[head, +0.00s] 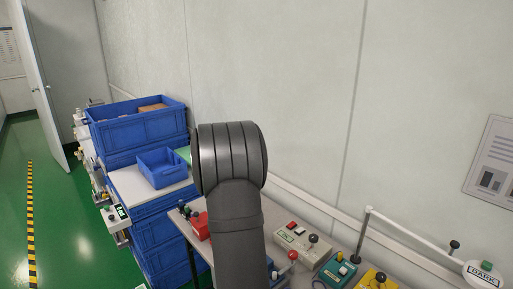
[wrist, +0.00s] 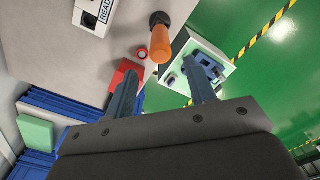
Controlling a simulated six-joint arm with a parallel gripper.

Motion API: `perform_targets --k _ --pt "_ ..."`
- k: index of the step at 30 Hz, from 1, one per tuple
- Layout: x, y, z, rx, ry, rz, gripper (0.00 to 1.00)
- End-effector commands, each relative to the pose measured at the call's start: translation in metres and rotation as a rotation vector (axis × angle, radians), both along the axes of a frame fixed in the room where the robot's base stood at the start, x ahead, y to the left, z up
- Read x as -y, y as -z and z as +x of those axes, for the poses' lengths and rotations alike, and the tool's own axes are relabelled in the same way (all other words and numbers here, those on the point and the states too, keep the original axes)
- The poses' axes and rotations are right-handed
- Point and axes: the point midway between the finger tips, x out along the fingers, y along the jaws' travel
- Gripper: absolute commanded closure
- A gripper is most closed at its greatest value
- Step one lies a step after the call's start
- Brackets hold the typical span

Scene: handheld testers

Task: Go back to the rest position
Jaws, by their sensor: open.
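My gripper (wrist: 163,68) is open in the wrist view, its two fingers apart with nothing held between them. Beyond the fingertips are an orange handle (wrist: 160,44) on a dark base and a red button (wrist: 142,53). A red box (wrist: 122,74) is behind the left finger, and a pale tester with a green edge (wrist: 180,48) is behind the right one. In the head view my arm fills the middle and hides the gripper. A beige tester (head: 303,243), a teal tester (head: 338,271) and a yellow tester (head: 377,281) stand right of my arm.
Blue crates (head: 140,128) are stacked at the left, with a small blue bin (head: 162,168) on a white surface. A red box (head: 201,226) lies on the bench left of my arm. The wall is close behind.

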Motion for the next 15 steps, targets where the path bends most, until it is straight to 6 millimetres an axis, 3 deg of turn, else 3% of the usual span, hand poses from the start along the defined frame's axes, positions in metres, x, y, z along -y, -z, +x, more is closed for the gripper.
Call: perform_targets --k 15 --pt "0.0 0.103 -0.001 -0.004 -0.001 0.0 0.5"
